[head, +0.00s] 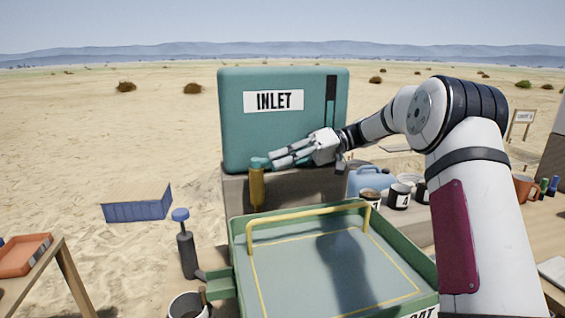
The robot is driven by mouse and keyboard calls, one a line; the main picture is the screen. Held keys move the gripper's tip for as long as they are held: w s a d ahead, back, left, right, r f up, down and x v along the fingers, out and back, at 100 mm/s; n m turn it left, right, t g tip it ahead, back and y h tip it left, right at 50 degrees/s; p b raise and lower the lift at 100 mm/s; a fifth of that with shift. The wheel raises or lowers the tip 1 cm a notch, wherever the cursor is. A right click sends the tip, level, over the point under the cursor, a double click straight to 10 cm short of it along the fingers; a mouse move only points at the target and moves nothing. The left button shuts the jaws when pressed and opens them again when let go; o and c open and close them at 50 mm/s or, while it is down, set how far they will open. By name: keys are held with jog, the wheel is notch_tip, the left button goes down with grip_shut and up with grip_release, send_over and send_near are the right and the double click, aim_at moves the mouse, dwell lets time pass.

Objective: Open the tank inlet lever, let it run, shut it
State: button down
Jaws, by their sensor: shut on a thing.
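The teal tank (234,115) stands at the middle on a brown block and bears a white INLET label (273,101). A dark vertical strip (331,101) runs down the right of its face. The yellow inlet lever (257,190) is at the tank's lower left corner and points straight down, with a teal piece at its top. My gripper (268,163) reaches in from the right across the tank's lower front, and its fingertips are shut on the lever near its top. The fingers partly hide that contact. I cannot see any water.
A green tray (238,245) with a yellow bar stands in front of the block. A dark bottle with a blue top (185,245) is left of it. A blue jug (368,180) and several labelled cups (399,197) stand to the right, behind my arm.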

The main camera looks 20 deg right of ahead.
jog(key=c, duration=1.6)
grip_release()
jog(key=shift+o, duration=0.2)
jog(key=v, duration=1.2)
jog(key=shift+w, duration=0.1)
